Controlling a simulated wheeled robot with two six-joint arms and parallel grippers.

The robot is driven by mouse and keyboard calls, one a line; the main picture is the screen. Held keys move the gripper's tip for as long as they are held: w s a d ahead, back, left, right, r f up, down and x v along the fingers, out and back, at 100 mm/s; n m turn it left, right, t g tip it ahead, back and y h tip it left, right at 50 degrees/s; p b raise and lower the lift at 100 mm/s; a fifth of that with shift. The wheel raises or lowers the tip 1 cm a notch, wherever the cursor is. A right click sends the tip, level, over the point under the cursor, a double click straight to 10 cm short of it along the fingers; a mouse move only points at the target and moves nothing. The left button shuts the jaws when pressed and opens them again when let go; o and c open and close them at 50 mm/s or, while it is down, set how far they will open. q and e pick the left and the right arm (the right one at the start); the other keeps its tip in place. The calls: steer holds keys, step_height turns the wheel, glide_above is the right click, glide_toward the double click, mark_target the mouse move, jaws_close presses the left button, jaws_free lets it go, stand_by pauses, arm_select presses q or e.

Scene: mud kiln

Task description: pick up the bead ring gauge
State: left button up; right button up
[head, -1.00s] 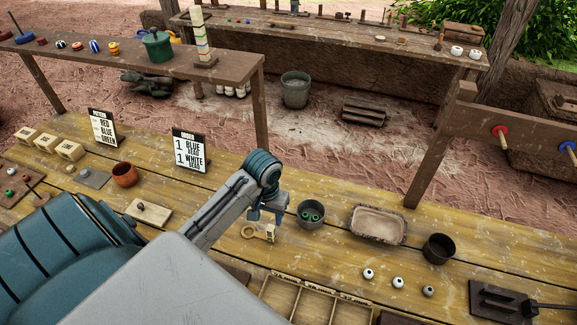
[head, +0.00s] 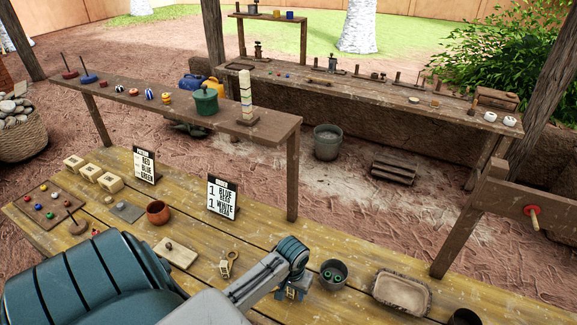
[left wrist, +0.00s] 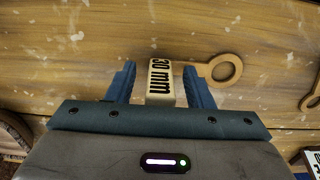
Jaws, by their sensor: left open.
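The bead ring gauge, a tan ring with a handle, lies on the wooden table; its ring (left wrist: 239,72) shows right of the jaws in the left wrist view. Its pale block marked "30 mm" (left wrist: 160,81) stands between the two fingers, with a small gap on each side. My left gripper (left wrist: 160,85) is open around that block. In the head view the left gripper (head: 291,292) points down at the table, and my arm hides most of the gauge. My right gripper is not in view.
A second ring-shaped piece with a tag (head: 229,262) lies left of my arm. A dark bowl with green beads (head: 333,274) stands close on the right, then a shallow tray (head: 402,293). A wooden block (head: 176,252) and brown pot (head: 158,212) stand left.

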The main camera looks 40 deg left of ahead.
arm_select(q)
steer(key=shift+f, duration=0.15)
steer(key=shift+c, duration=0.2)
jaws_close()
